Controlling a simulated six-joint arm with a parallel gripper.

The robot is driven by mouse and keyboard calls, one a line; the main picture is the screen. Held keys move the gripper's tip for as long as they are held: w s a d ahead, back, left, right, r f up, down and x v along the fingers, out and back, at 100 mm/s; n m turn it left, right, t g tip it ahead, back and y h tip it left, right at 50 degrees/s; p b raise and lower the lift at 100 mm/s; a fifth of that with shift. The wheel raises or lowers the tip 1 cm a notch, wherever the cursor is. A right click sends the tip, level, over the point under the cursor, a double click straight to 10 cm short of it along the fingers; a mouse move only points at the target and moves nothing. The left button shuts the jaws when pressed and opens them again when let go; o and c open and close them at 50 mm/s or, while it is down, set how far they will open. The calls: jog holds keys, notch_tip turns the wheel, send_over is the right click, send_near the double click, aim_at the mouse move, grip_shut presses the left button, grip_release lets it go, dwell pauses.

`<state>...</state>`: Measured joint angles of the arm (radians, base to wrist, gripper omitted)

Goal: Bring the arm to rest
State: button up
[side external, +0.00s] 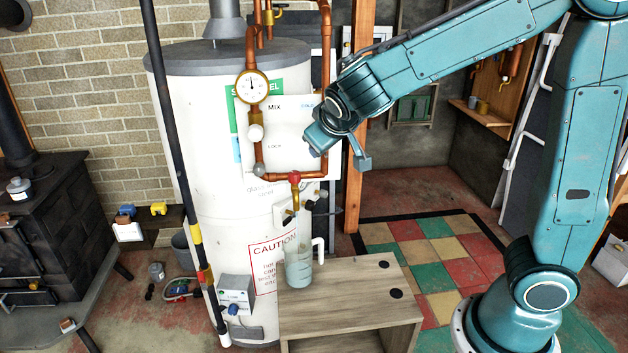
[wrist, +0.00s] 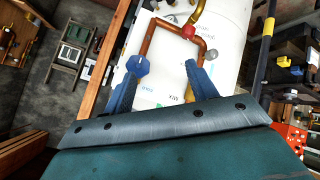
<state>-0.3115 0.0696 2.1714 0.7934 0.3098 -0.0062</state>
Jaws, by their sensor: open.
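My gripper (side external: 338,155) hangs at the end of the teal arm, in front of the upper right of the white water tank (side external: 220,200). In the wrist view my gripper (wrist: 164,70) has its two blue fingers spread, with nothing visible held between them. A blue faceted shape (wrist: 138,65) shows at the left finger's tip; I cannot tell whether it is a knob on the copper pipe or part of the finger. The red valve knob (side external: 294,178) is below and left of the gripper, and also shows in the wrist view (wrist: 188,31).
Copper pipes with a gauge (side external: 251,87) run close beside the gripper. A clear jug (side external: 298,268) stands on a wooden bench (side external: 345,290) below the taps. A wooden post (side external: 356,190) rises behind the gripper. Open tiled floor (side external: 425,250) lies between post and arm base.

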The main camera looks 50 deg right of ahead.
jog(key=s+a+n+y, duration=0.1)
jog(key=s+a+y, duration=0.1)
jog(key=s, duration=0.9)
jog(key=s+a+r+n+g+y, duration=0.1)
jog(key=s+a+y, duration=0.2)
jog(key=s, duration=0.9)
jog(key=shift+a+y, duration=0.35)
jog(key=shift+y, duration=0.65)
dwell(0.4)
jog(key=w+d+f+m+t+h, duration=0.1)
jog(key=w+d+m+h, duration=0.25)
jog(key=w, duration=0.85)
jog(key=w+d+m+h, duration=0.3)
jog(key=w+m+h, duration=0.1)
jog(key=w, duration=0.8)
jog(key=w+a+f+t+h, duration=0.2)
jog(key=w+a+t, duration=0.1)
jog(key=w, duration=0.3)
jog(key=w+a+f+t+h, duration=0.2)
jog(key=w+a+t+h, duration=0.1)
jog(key=w+a, duration=0.3)
jog(key=shift+a+f+n, duration=0.15)
jog(key=shift+f+n, duration=0.1)
jog(key=shift+n, duration=0.1)
